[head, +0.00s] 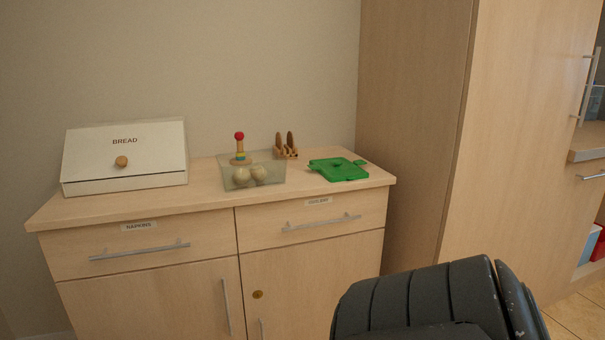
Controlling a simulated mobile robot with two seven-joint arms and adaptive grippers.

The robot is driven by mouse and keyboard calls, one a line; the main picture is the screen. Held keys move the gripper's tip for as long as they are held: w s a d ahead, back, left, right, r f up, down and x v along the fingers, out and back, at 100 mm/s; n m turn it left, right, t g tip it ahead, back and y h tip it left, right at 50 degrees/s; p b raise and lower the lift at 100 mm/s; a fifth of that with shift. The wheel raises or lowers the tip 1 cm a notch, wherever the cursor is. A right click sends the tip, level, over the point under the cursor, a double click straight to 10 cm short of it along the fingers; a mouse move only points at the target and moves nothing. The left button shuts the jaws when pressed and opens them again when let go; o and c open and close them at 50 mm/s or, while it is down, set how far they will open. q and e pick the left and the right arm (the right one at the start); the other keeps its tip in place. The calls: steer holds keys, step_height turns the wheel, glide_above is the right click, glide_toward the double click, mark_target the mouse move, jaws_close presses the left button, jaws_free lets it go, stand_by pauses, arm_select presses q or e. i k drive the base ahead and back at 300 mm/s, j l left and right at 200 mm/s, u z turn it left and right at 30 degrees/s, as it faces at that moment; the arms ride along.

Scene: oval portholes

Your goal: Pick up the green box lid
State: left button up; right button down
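The green box lid (339,169) lies flat on the right part of the wooden sideboard top, near its right edge. It has a small tab at its left and another at its right corner. No box is visible under it. Neither gripper shows in the head view. A dark ribbed shape at the bottom right stands in front of the sideboard, well below the lid and apart from it.
On the sideboard (210,198) stand a white bread box (125,173), a see-through bin (272,180) with round potato-like items, a stacking toy (240,148) and a small wooden rack (286,148). A tall wooden cabinet (412,120) rises at the right. The sideboard's front edge is clear.

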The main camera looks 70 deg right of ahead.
mark_target(334, 169)
steer(key=j+z, duration=0.1)
steer(key=z, duration=1.75)
